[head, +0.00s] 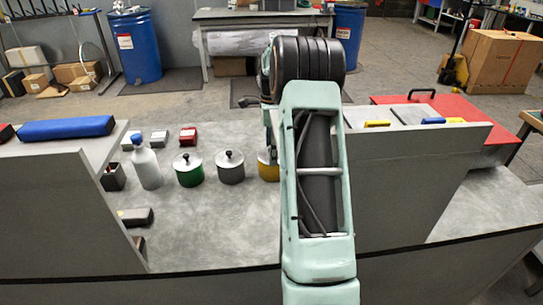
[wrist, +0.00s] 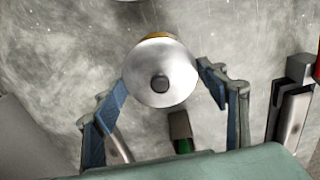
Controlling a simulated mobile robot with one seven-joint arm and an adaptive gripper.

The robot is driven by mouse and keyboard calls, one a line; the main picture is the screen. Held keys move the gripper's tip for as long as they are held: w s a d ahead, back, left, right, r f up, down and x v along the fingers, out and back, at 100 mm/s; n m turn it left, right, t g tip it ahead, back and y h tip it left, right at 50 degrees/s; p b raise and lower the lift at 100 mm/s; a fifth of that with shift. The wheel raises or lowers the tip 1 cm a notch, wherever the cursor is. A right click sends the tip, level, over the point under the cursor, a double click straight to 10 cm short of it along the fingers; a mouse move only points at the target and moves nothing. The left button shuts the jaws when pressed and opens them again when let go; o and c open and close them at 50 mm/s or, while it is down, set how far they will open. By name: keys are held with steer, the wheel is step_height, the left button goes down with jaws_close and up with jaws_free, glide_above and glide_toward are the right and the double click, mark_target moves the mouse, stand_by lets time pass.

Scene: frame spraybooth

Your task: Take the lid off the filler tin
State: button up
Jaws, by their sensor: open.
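Three tins with silver lids and dark knobs stand in a row in the head view: a green tin (head: 189,175), a grey tin (head: 231,173) and a yellow tin (head: 267,171) partly hidden by my arm. I cannot read which one is the filler tin. In the wrist view, a silver lid (wrist: 148,92) with a dark knob (wrist: 160,83) sits on a tin with a yellow edge (wrist: 157,35). My gripper (wrist: 164,78) is open, with one finger on each side of this lid. My gripper is hidden in the head view.
A white bottle (head: 148,167) with a blue cap stands left of the tins. Grey panels stand left (head: 60,215) and right (head: 410,195). A red case (head: 455,108) lies at the back right. The bench (head: 215,225) in front of the tins is clear.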

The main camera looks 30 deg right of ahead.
steer(key=shift+s, duration=0.15)
steer(key=c, duration=1.5)
jaws_close()
steer(key=shift+f, duration=0.1)
